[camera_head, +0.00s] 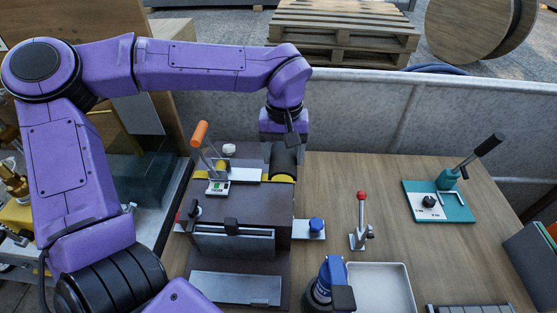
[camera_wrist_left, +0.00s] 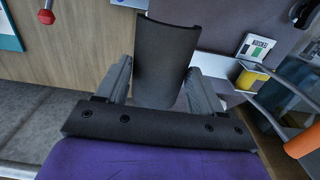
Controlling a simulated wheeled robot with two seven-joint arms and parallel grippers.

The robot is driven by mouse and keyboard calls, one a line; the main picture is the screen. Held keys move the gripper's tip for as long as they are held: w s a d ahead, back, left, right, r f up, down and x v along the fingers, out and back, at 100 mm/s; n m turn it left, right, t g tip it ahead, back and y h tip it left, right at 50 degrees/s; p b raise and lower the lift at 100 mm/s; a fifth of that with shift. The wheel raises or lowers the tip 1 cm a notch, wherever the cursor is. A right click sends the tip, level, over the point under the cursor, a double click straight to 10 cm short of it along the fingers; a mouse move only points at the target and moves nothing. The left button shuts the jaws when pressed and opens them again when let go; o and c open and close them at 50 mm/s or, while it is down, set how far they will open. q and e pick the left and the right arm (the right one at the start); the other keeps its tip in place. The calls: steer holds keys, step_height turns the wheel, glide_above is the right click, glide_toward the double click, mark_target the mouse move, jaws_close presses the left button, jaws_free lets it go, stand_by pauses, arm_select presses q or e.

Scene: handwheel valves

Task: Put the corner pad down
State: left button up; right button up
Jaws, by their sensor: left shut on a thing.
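The corner pad (camera_head: 284,161) is a dark, curved, channel-like piece. My left gripper (camera_head: 283,148) reaches down from above at the far right corner of a dark brown fixture (camera_head: 260,207). In the left wrist view the corner pad (camera_wrist_left: 166,60) sits between the two grey fingers of the left gripper (camera_wrist_left: 161,80), which are shut on it. The pad is close to a pale metal strip (camera_head: 250,175) with yellow blocks on the fixture. I cannot tell whether the pad touches the fixture. My right gripper is not in view.
An orange-handled clamp (camera_head: 199,135) stands on the left, a red-knobbed lever (camera_head: 361,215) on the right. A teal plate (camera_head: 452,207) with a black-handled lever, a grey tray (camera_head: 402,292) and a blue-and-black device (camera_head: 331,277) are on the wooden bench (camera_head: 385,175).

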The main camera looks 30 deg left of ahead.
mark_target(279, 146)
arm_select(q)
steer(key=f, duration=0.1)
steer(key=w+a+f, duration=0.1)
steer(key=a+f, duration=0.1)
steer(key=shift+w+a+f, duration=0.1)
steer(key=shift+w+f, duration=0.05)
steer(key=shift+w, duration=0.1)
steer(key=shift+s+f, duration=0.15)
steer(key=shift+f, duration=0.5)
steer(key=shift+s+f, duration=0.15)
steer(key=shift+f, duration=0.45)
steer(key=shift+w+f, duration=0.25)
steer(key=shift+s+f, duration=0.1)
steer(key=shift+f+p, duration=0.1)
steer(key=shift+p, duration=0.2)
steer(key=shift+f, duration=0.35)
steer(key=o, duration=1.1)
steer(key=shift+c, duration=0.2)
steer(key=shift+d, duration=0.25)
